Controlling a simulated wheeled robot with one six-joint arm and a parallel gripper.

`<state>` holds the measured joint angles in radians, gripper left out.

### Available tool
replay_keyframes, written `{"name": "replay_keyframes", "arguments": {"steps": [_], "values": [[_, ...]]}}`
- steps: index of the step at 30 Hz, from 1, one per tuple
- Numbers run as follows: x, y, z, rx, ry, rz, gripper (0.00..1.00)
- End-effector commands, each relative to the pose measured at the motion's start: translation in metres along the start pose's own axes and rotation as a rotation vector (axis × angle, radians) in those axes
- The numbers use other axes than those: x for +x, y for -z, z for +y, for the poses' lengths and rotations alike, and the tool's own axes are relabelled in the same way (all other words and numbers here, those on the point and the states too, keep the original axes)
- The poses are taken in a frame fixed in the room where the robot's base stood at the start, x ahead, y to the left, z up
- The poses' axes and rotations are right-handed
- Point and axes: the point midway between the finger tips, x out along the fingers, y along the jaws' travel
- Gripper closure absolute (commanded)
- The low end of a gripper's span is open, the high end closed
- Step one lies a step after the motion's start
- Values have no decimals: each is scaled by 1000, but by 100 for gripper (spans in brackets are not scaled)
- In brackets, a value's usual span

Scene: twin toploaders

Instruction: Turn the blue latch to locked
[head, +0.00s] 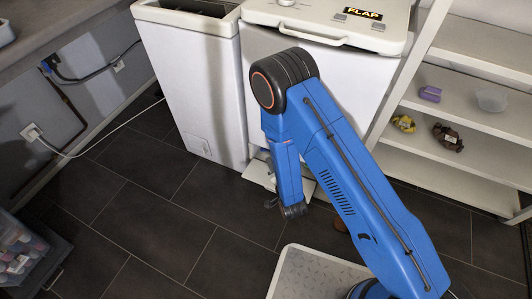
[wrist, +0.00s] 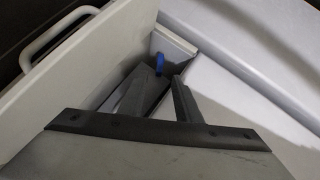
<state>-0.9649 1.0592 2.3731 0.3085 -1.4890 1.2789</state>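The blue latch (wrist: 159,63) is a small blue piece in the wrist view, in a narrow recess beside a pale block. Only part of it shows, and I cannot tell which way it is turned. My gripper (wrist: 168,76) points at it, with its two dark fingers apart and nothing seen between them. The left fingertip is just in front of the latch; I cannot tell whether they touch. In the head view my blue arm reaches down to the foot of the right toploader (head: 335,80); the latch is hidden there.
A pale panel with a bar handle (wrist: 58,38) stands left of my gripper in the wrist view. A light flap (head: 258,174) sticks out low at the right toploader. The left toploader (head: 200,90) stands close beside it.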

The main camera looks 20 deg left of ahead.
Motion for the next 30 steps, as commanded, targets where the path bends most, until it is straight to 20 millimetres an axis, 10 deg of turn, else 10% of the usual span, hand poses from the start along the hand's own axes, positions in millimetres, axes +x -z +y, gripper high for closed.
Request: {"name": "replay_keyframes", "arguments": {"steps": [18,30], "values": [[101,0,0,1,0,0,70],[116,-1,0,0,-1,-1,70]]}}
